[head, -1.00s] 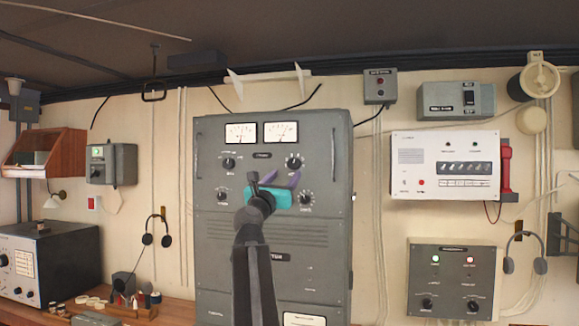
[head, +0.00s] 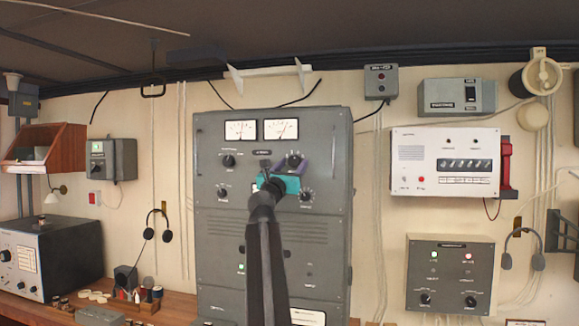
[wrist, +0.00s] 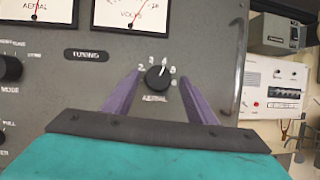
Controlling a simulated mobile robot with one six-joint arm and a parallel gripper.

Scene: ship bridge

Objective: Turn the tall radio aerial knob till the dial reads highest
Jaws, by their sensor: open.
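The tall grey radio cabinet (head: 215,270) stands in the middle of the head view. Two white dials sit at its top, the left one (head: 241,130) and the right one (head: 281,129); the wrist view shows them labelled "AERIAL" (wrist: 36,8) and "VOLTS" (wrist: 131,12), cut off at the top. The black aerial knob (wrist: 157,78) has a white pointer tilted slightly right of straight up, with a numbered scale around it. My gripper (wrist: 160,88) is open, its two purple fingers either side of the knob in the picture, with no visible contact. In the head view my gripper (head: 290,165) partly covers the knob.
Other knobs are close by: a mode knob (head: 228,161) to the left and a lower right knob (head: 306,195). A white panel with a red handset (head: 445,162) and a lower grey box (head: 450,275) hang on the right wall. A wooden desk is at lower left.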

